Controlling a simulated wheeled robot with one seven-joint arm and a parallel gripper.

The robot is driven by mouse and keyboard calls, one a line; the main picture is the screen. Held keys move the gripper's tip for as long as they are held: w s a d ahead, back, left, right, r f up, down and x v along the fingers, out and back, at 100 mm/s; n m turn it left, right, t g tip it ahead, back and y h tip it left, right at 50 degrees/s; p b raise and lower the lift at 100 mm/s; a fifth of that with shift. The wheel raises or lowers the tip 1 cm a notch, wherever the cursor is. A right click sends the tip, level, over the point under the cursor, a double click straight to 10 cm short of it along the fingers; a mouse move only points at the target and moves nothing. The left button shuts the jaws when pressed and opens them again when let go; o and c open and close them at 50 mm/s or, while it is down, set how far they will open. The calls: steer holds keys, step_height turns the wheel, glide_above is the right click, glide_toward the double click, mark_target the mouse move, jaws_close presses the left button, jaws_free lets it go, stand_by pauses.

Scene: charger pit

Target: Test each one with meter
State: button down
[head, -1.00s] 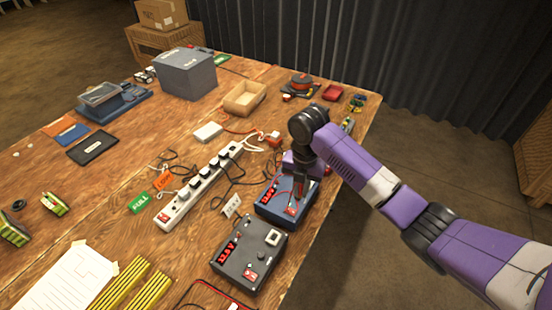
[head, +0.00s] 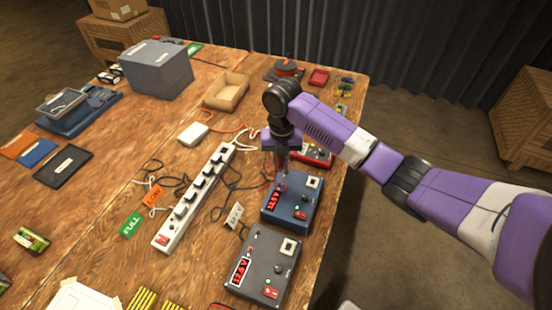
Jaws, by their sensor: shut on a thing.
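My gripper (head: 282,174) points down over the back left part of a blue box (head: 289,211) with a red digital display. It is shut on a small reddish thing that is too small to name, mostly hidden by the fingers. I cannot tell whether that thing touches the box. A dark grey box (head: 262,278) with a red display and a pale square socket stands in front of the blue one. A red device (head: 319,154) lies behind the blue box, partly hidden by my arm. I cannot tell which of these is the meter.
A white power strip (head: 195,197) with several plugs and tangled dark cables lies to the left. Green FULL (head: 131,224) and orange LOW (head: 153,195) cards lie beside it. A cardboard tray (head: 227,92) and a grey case (head: 155,70) stand behind. The table's right edge is close to the boxes.

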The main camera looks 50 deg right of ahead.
steer(key=b, duration=0.4)
glide_above(281, 182)
steer(key=shift+w+f, duration=0.1)
steer(key=shift+f, duration=2.8)
steer(key=shift+f, duration=0.85)
stand_by(1.0)
steer(key=c, duration=1.3)
jaws_free()
steer(key=o, duration=0.3)
steer(key=shift+r, duration=0.1)
